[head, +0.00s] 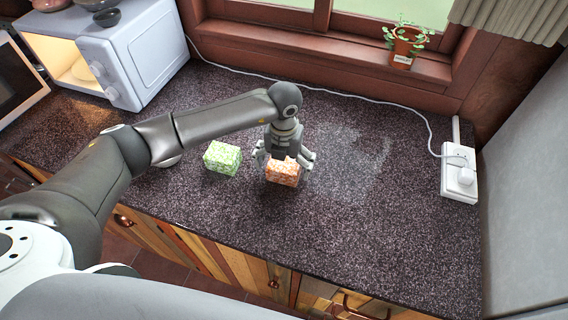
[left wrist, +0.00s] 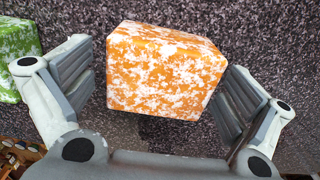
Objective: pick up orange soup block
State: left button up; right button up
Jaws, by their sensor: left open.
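The orange soup block (head: 283,173), orange with white patches, sits on the dark speckled countertop (head: 380,240). It also shows large in the left wrist view (left wrist: 165,70). My left gripper (head: 284,161) is open, with its fingers on either side of the block. In the left wrist view the left gripper (left wrist: 160,95) has a finger pad left of the block and one right of it. A narrow gap shows on each side near the pads. My right gripper is not in view.
A green and white block (head: 222,158) stands just left of the orange one. A white microwave (head: 125,55) is at the back left. A white cable runs along the window to a socket (head: 459,178) at the right. The countertop right of the block is clear.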

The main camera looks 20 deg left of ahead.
pick_arm(q)
jog(key=shift+f, duration=0.3)
jog(key=shift+w+r, duration=0.1)
jog(key=c, duration=1.3)
